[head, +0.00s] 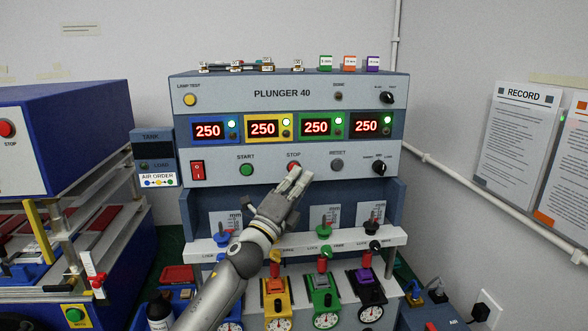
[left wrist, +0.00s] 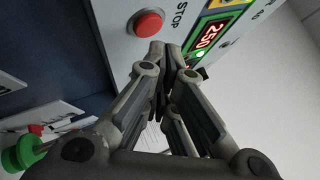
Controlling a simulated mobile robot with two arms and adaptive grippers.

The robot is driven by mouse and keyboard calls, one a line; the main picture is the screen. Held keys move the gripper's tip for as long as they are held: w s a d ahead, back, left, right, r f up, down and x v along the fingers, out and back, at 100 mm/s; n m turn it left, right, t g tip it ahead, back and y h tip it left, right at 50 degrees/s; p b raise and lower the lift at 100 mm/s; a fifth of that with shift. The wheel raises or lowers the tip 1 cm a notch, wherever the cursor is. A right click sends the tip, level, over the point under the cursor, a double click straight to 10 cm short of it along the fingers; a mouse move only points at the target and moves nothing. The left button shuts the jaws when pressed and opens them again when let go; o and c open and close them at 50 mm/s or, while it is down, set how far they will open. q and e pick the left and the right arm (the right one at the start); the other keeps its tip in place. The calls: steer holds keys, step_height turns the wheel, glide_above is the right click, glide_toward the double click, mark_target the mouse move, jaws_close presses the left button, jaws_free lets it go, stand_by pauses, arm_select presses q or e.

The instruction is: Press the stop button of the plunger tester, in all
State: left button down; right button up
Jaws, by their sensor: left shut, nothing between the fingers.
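The plunger tester (head: 285,93) is a grey cabinet marked PLUNGER 40. Its red round STOP button (head: 292,165) sits mid-panel between START and RESET, partly covered by my fingers in the head view. My left gripper (head: 302,174) is shut and empty, its tips in front of the panel at the button's lower right. In the left wrist view the whole red button (left wrist: 148,22) shows just beyond the shut fingertips (left wrist: 160,52), off to their side. I cannot tell whether the tips touch the panel. My right gripper is not in view.
The green START button (head: 246,170) and grey RESET button (head: 337,165) flank STOP. Four displays read 250, each with a lit green lamp. Another blue machine (head: 60,120) with its own red stop button (head: 6,129) stands left. Coloured plunger stations (head: 325,300) stand below.

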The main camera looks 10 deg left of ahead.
arm_select(q)
steer(key=shift+w, duration=0.1)
steer(key=shift+w+a, duration=0.15)
steer(key=shift+w, duration=0.2)
steer(key=shift+w+a+b, duration=0.1)
steer(key=shift+w+b, duration=0.2)
steer(key=shift+b, duration=0.2)
stand_by(0.6)
steer(key=shift+s+d+p, duration=0.2)
steer(key=shift+s+p, duration=0.25)
steer(key=shift+s, duration=0.3)
steer(key=s+p, duration=0.1)
steer(key=s, duration=0.1)
steer(key=s+d+p, duration=0.1)
steer(key=s, duration=0.1)
steer(key=shift+s+d, duration=0.2)
steer(key=shift+s, duration=0.2)
